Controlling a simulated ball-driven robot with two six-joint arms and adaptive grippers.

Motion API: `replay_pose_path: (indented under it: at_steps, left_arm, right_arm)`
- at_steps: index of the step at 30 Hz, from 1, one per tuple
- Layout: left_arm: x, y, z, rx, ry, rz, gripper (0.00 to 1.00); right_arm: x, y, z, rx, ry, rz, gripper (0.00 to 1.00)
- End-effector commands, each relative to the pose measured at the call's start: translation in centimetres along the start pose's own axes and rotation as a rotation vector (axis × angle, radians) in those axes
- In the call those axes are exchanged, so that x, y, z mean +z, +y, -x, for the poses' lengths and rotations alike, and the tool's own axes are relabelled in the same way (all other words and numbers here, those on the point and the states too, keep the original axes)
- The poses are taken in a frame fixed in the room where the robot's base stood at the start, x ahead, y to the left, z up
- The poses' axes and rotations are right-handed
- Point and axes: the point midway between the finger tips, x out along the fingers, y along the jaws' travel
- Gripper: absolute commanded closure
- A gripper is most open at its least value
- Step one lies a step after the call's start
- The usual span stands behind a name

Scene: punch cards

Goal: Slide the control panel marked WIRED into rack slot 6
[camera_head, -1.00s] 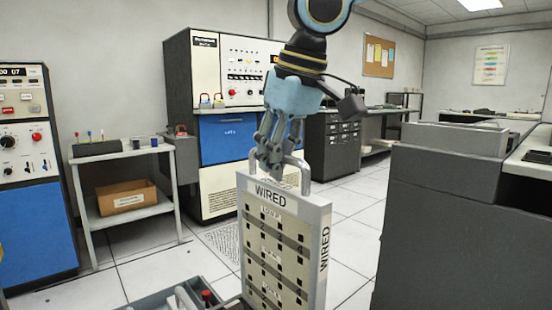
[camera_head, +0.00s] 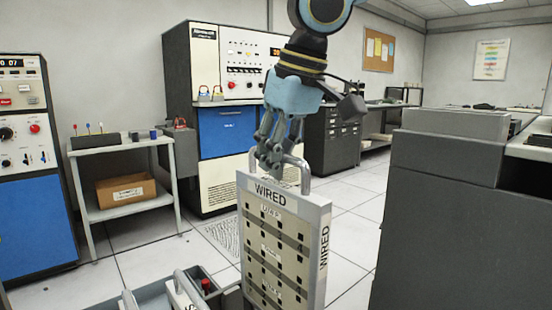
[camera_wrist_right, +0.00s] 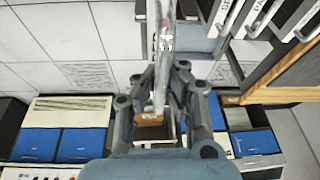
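The control panel marked WIRED (camera_head: 272,240) is an upright pale board with a grey frame, dark bands of holes, and a metal loop handle on top. My right gripper (camera_head: 270,165) is shut on that handle from above and holds the panel in front of me. In the right wrist view the fingers (camera_wrist_right: 163,95) close around the handle, and the panel (camera_wrist_right: 163,35) shows edge-on. The panel's lower end is cut off by the head view's bottom edge. My left gripper is not in view. I cannot make out slot 6.
A grey tray (camera_head: 152,296) with handles and a red knob is at the bottom, left of the panel. Several handled panels (camera_wrist_right: 260,18) show at the wrist view's upper right. A large grey cabinet (camera_head: 435,230) stands right. A small shelf table (camera_head: 125,215) stands left. Tiled floor lies between.

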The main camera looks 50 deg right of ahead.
Motion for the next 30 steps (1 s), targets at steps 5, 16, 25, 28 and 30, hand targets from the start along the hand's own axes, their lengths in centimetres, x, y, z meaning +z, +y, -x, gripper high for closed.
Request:
replay_pose_path:
  at_steps: [5, 16, 25, 28, 30]
  left_arm:
    - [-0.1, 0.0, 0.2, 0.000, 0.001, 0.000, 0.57]
    - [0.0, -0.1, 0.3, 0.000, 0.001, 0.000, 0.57]
    - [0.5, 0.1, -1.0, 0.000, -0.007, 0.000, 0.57]
    - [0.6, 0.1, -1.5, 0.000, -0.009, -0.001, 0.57]
    - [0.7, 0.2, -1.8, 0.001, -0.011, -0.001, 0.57]
  right_arm:
    - [-0.1, 0.0, 0.1, -0.003, 0.004, -0.002, 1.00]
    - [-0.1, 0.0, 0.0, -0.003, 0.003, -0.002, 1.00]
    - [0.4, 0.1, -1.6, -0.003, 0.003, -0.001, 1.00]
    - [0.5, 0.1, -2.1, -0.003, 0.003, -0.002, 1.00]
    - [0.7, 0.1, -2.5, -0.003, 0.002, -0.003, 1.00]
